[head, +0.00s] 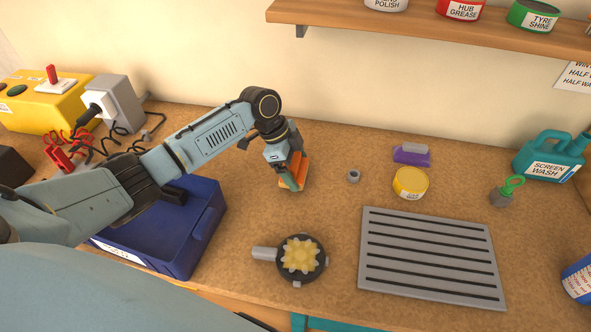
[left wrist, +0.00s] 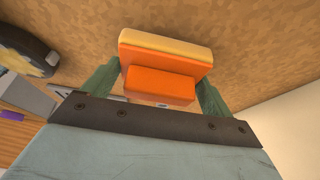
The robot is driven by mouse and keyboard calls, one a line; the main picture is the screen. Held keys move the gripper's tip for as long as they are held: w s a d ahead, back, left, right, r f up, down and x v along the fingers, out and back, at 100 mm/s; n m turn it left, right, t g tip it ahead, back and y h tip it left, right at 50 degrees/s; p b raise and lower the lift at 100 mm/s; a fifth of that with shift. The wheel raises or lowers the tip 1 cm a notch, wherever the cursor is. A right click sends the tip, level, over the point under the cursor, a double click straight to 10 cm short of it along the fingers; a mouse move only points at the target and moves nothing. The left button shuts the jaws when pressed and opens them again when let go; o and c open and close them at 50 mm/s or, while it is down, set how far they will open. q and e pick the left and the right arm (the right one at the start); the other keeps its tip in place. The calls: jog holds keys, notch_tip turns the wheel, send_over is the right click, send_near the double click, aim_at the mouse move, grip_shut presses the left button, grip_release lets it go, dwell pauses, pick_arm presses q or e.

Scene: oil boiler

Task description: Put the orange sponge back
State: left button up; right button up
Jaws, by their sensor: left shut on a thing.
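The orange sponge (left wrist: 165,58) has an orange block on a wider slab with a yellowish layer. In the left wrist view it sits between the two greenish fingers of my left gripper (left wrist: 158,88), which is shut on it. In the head view the sponge (head: 301,170) shows partly behind my left gripper (head: 291,176), over the bench right of the blue bin. I cannot tell whether the sponge touches the bench. My right gripper is not in view.
A blue bin (head: 207,238) stands under my left arm. A grey slotted tray (head: 432,258), a yellow tin (head: 410,183), a purple-and-grey block (head: 412,155) and a round tool with a yellow pad (head: 301,257) lie on the bench. A wooden shelf (head: 430,28) with tins hangs above. Bench around the sponge is clear.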

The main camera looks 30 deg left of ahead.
pick_arm(q)
jog(key=shift+f, duration=0.7)
jog(key=shift+f, duration=0.1)
jog(key=o, duration=0.7)
jog(key=p+v, duration=0.1)
jog(key=v, duration=1.1)
